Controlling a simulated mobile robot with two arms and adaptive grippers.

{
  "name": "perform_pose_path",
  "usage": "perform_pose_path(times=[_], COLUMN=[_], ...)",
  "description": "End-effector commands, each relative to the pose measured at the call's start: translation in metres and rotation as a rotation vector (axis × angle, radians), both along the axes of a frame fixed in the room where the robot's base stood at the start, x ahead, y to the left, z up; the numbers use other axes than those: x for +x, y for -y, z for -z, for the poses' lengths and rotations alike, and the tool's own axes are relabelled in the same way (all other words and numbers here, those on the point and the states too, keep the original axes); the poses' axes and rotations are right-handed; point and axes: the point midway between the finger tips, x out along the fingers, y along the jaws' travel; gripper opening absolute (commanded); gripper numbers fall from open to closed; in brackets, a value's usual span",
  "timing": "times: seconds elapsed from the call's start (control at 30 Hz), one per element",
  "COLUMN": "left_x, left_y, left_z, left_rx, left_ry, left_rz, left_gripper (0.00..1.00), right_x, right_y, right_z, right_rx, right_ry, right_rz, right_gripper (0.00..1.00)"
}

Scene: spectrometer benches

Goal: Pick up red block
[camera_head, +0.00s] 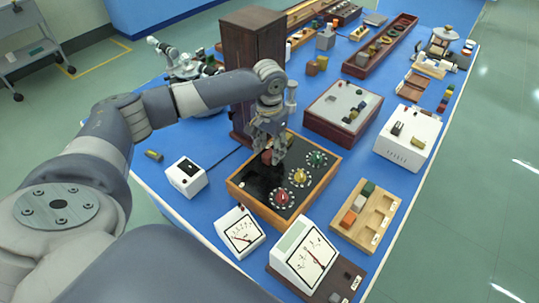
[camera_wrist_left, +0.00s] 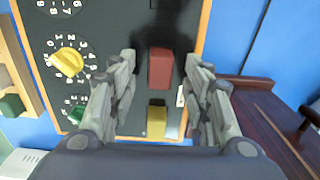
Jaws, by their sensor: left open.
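A red block (camera_wrist_left: 161,68) stands on the black panel of a wood-framed dial box (camera_head: 250,203). In the wrist view it lies between the two fingertips of my left gripper (camera_wrist_left: 161,62), with a gap on each side. A small yellow block (camera_wrist_left: 156,122) is close by on the same panel. The left gripper is open and empty. My right gripper is not seen.
A tall dark wooden cabinet (camera_head: 252,45) stands just behind the left gripper. The box carries red (camera_head: 281,198), yellow (camera_head: 299,177) and green (camera_head: 317,159) knobs. A wooden tray (camera_head: 380,224) with small blocks is right of it; two meters (camera_head: 240,233) (camera_head: 304,252) stand in front.

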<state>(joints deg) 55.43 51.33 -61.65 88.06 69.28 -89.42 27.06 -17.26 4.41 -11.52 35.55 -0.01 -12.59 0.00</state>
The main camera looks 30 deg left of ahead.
Motion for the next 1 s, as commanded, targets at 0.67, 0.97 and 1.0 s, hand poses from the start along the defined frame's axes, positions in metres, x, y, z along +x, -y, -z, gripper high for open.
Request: perform_pose_path(times=[0.67,0.97,1.0], left_x=[0.0,0.0,0.001], left_y=[0.0,0.0,0.0], left_z=[0.016,0.011,0.008], left_rx=[0.001,0.0,0.0], left_ry=[0.001,0.003,0.004], left_rz=[0.001,0.001,0.001], left_gripper=[0.0,0.0,0.0], right_x=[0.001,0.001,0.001], right_y=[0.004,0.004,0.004], right_z=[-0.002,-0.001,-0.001], right_rx=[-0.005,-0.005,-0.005], right_ry=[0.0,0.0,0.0], right_rz=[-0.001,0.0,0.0], right_gripper=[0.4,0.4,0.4])
